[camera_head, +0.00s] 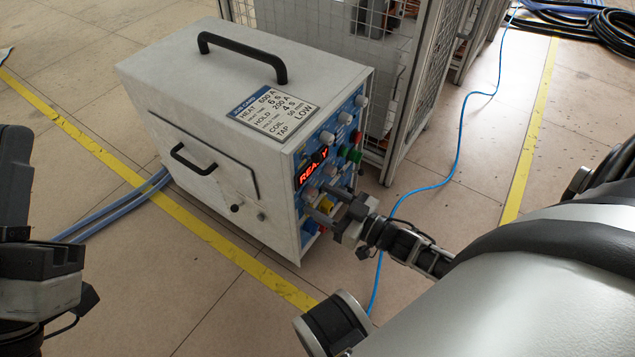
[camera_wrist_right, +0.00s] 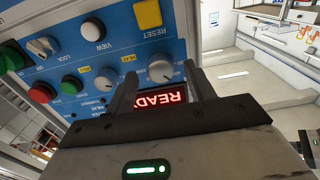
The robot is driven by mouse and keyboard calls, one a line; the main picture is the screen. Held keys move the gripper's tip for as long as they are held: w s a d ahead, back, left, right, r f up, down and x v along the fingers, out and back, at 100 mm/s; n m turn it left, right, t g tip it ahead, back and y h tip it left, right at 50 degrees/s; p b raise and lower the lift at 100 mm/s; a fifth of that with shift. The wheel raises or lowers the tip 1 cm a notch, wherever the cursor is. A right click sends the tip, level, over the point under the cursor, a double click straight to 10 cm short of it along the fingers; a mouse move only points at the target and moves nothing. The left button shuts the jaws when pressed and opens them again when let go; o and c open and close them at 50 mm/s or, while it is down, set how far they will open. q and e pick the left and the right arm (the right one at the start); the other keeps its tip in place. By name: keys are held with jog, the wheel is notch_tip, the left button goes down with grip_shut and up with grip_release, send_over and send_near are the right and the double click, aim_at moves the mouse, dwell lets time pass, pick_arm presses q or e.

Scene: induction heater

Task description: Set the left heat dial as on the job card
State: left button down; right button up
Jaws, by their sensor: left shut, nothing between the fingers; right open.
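The job card (camera_head: 274,112) lies on top of the heater and reads HEAT 600 A, a time of 6 s, HOLD 200 A, 4 s, COIL 50 mm, TAP LOW. The heater's blue front panel carries several dials. In the right wrist view, which shows the panel upside down, a grey dial (camera_wrist_right: 160,70) sits between and just beyond my right fingertips. Another grey dial (camera_wrist_right: 75,84) is left of it. My right gripper (camera_head: 314,199) is open at the panel; it also shows in the wrist view (camera_wrist_right: 160,82). I cannot tell if it touches the dial. My left gripper (camera_head: 42,264) is at the left edge, away from the heater.
The red READY display (camera_head: 313,166) is lit. A yellow RESET button (camera_wrist_right: 148,13), a green button (camera_wrist_right: 11,58) and a red button (camera_wrist_right: 42,92) are on the panel. A wire-mesh cage (camera_head: 385,80) stands behind the heater. A blue cable (camera_head: 459,140) runs across the floor.

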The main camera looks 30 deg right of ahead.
jog(key=shift+x, duration=1)
pick_arm(q)
jog(key=shift+s+d+r+m+h, duration=0.1)
jog(key=shift+s+r+m+h, duration=0.2)
jog(key=shift+r+m+h, duration=0.35)
jog(key=shift+f+m, duration=0.15)
jog(key=shift+m, duration=0.1)
pick_arm(e)
jog(key=c, duration=1)
